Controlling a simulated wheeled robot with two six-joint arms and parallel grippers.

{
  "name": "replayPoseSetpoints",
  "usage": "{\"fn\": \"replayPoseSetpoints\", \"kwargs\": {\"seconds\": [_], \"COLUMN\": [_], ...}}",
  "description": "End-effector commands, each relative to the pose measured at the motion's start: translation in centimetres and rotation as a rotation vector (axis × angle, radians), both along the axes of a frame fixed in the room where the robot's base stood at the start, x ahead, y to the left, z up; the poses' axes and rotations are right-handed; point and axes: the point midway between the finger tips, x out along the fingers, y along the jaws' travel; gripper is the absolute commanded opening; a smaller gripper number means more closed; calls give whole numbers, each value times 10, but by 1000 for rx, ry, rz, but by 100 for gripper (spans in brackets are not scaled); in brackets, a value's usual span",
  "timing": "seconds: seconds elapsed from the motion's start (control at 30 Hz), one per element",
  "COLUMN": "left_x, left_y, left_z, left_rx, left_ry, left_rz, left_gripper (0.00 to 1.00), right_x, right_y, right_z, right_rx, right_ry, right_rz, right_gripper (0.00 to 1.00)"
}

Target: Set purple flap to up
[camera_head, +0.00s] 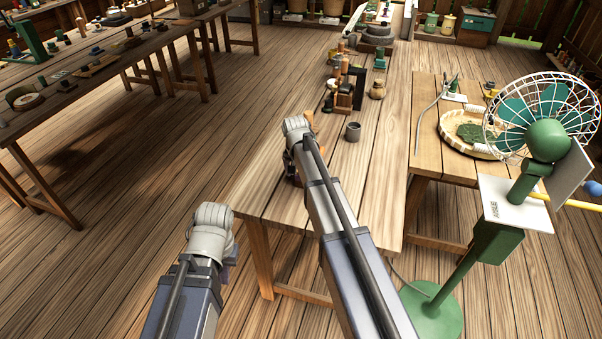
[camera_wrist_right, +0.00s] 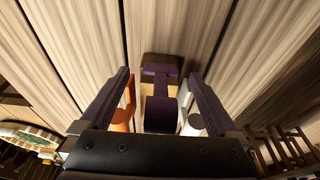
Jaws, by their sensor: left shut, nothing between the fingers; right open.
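In the right wrist view, a dark purple piece (camera_wrist_right: 160,113), which looks like the purple flap, sits between the fingers of my right gripper (camera_wrist_right: 160,80). It is on a small wooden fixture with a dark block at its far end. An orange part (camera_wrist_right: 124,117) and a white part (camera_wrist_right: 187,121) stand on either side of it. My right gripper is open around these parts; I cannot tell whether it touches them. In the head view the fixture is mostly hidden behind my right wrist. My left gripper (camera_head: 231,263) is shut and empty, beside the table, mostly hidden by its wrist.
The wooden table (camera_head: 262,190) is bare around my right wrist. A green fan (camera_head: 545,140) and a side table with a woven tray (camera_head: 447,135) are at the right.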

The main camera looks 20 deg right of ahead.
Motion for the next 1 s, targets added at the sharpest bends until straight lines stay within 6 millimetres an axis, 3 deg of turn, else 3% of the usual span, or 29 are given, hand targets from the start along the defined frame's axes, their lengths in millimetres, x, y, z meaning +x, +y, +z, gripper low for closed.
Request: {"fn": "replayPoseSetpoints", "kwargs": {"seconds": [0.27,0.7,1.0], "left_x": [0,0,0], "left_y": [0,0,0], "left_z": [21,73,75], "left_rx": [0,0,0], "left_ry": [0,0,0], "left_rz": [0,0,-1], "left_gripper": [0,0,0], "right_x": [-4,-14,-15], "right_y": [2,9,10], "right_z": [21,73,75], "right_rx": [0,0,0], "right_ry": [0,0,0], "right_rz": [0,0,0], "right_gripper": [96,96,96]}}
